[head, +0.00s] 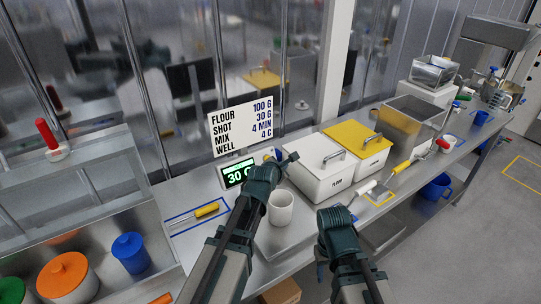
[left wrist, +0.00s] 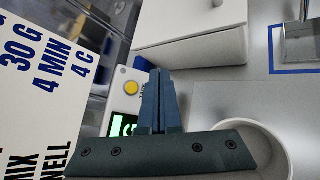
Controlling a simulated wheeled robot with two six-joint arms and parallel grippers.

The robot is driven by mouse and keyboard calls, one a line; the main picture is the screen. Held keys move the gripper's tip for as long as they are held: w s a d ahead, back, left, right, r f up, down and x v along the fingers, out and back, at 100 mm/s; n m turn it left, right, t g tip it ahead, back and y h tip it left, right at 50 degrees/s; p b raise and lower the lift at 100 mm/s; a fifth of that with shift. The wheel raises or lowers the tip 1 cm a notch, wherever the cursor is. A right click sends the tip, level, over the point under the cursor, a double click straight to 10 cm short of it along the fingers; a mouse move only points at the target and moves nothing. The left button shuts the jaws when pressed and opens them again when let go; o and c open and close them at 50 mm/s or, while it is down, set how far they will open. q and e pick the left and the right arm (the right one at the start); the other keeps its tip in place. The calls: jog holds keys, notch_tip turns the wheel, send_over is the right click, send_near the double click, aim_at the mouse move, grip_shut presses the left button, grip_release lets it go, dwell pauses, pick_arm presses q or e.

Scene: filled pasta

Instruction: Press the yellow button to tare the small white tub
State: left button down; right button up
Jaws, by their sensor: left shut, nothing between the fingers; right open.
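The small white tub (head: 281,209) stands upright on the scale's metal plate (head: 266,243); its rim shows in the left wrist view (left wrist: 277,137). The round yellow button (left wrist: 131,88) is on the pale panel beside the display in the left wrist view. My left gripper (left wrist: 162,73) is shut and empty, its tips just right of the button in that view. I cannot tell whether they touch the panel. My right gripper (head: 350,204) is open, right of the tub.
A white flour bin (head: 322,184) and a yellow-lidded bin (head: 368,160) stand behind and right of the tub. A recipe sign (head: 241,128) stands behind the display. A yellow-handled tool (head: 207,210) lies at left; a white-handled scraper (head: 365,187) lies near the right gripper.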

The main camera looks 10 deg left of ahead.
pick_arm(q)
jog(key=shift+s, duration=0.1)
jog(key=w+a+f+b, duration=0.3)
jog(key=w+a, duration=0.2)
jog(key=shift+w+a+f+b, duration=0.35)
jog(key=shift+b, duration=0.05)
dwell(0.3)
dwell(2.0)
jog(key=shift+w+a+f, duration=0.15)
jog(key=shift+w+a, duration=0.1)
jog(key=shift+w+a+f+b, duration=0.2)
jog(key=shift+w+a+b, duration=0.05)
jog(key=shift+a+b, duration=0.1)
dwell(0.9)
jog(key=shift+s+d+r, duration=0.1)
jog(key=shift+d, duration=0.05)
dwell(0.3)
jog(key=shift+s+d+r+p, duration=0.3)
jog(key=shift+s+d+p, duration=0.1)
jog(key=shift+d, duration=0.05)
